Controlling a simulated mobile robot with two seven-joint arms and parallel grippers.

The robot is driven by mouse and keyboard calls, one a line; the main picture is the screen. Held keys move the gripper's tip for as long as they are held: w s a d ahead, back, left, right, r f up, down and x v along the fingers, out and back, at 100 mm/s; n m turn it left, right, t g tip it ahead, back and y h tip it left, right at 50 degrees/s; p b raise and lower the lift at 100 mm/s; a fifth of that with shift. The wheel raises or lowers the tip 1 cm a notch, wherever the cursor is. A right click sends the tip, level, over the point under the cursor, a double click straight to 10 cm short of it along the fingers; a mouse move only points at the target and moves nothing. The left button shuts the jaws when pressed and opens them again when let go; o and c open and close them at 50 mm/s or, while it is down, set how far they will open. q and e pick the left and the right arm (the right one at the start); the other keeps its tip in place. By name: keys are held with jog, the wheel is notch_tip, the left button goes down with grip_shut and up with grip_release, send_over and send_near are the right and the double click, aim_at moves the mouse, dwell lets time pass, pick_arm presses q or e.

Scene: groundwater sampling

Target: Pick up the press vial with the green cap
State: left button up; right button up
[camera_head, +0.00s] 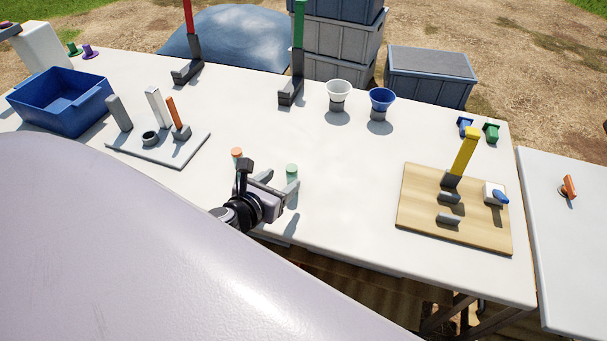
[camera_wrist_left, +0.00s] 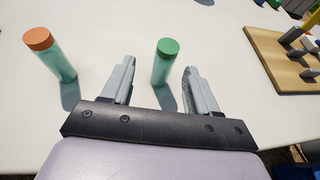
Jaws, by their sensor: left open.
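The press vial with the green cap (camera_head: 292,171) stands upright on the white table near its front edge. In the left wrist view the green-capped vial (camera_wrist_left: 164,64) is between the two fingers, near their tips, with gaps on both sides. My left gripper (camera_head: 281,184) is open and empty, low over the table at the vial. It also shows in the left wrist view (camera_wrist_left: 158,78). A second vial with an orange cap (camera_head: 237,154) stands to the left, outside the fingers; it also shows in the left wrist view (camera_wrist_left: 50,54). My right gripper is not in view.
A wooden board (camera_head: 415,215) with a yellow lever is to the right. A grey plate (camera_head: 135,152) with upright parts and a blue bin (camera_head: 62,101) are to the left. White (camera_head: 338,90) and blue (camera_head: 381,97) funnels stand behind. The table middle is clear.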

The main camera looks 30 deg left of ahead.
aim_at(295, 171)
pick_arm(q)
jog(key=shift+d+x, duration=0.15)
jog(key=shift+x, duration=1.5)
jog(key=shift+d+x, duration=0.1)
jog(key=shift+x, duration=1.55)
jog(key=shift+w+d+r, duration=0.1)
jog(key=c, duration=1.1)
jog(key=shift+o, duration=0.2)
jog(key=shift+r, duration=0.1)
